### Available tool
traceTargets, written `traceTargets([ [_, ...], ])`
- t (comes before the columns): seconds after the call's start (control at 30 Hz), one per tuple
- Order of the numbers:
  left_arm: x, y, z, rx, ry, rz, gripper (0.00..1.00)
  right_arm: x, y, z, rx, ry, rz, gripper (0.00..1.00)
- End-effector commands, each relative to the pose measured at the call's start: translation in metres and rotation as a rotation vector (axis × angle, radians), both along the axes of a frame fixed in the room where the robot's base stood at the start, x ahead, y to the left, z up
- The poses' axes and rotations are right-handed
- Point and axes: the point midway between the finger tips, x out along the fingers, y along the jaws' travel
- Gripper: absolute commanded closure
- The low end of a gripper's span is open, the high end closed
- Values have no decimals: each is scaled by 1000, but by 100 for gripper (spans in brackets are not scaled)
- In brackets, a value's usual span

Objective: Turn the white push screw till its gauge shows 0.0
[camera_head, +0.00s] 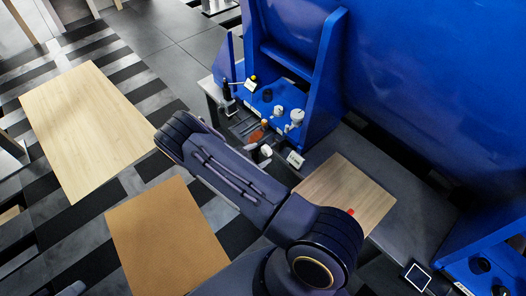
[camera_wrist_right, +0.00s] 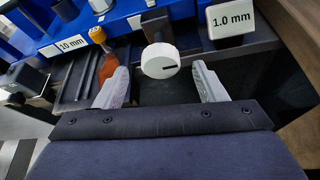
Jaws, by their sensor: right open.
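The white push screw (camera_wrist_right: 159,61) is a round white knob with a short dark line on its face, on a dark post in the right wrist view. Its face points toward the camera. A white gauge plate (camera_wrist_right: 232,20) to its right reads 1.0 mm; the plate also shows in the head view (camera_head: 295,159). My right gripper (camera_wrist_right: 160,68) is open, with one grey finger on each side of the knob. Gaps show between the fingers and the knob. My left gripper is not in view.
A second plate (camera_wrist_right: 72,44) reads 10 mm, left of an orange-handled tool (camera_wrist_right: 106,62) in a dark tray. The blue machine frame (camera_head: 333,75) rises behind. A wooden board (camera_head: 330,190) with a small red piece (camera_head: 350,211) lies right of my arm.

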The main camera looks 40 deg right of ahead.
Motion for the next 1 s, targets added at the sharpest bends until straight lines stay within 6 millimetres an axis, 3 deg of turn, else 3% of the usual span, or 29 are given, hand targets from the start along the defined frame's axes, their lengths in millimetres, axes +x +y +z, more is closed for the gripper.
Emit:
traceTargets([
  [0.1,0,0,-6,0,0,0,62,2,-19,-10,0,0,-3,35],
  [0.3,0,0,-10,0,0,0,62,6,-39,-17,1,-1,-3,35],
  [0.63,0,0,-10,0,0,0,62,7,-43,-18,1,0,-1,35],
  [1.0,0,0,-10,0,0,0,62,7,-43,-18,1,-1,-1,80],
])
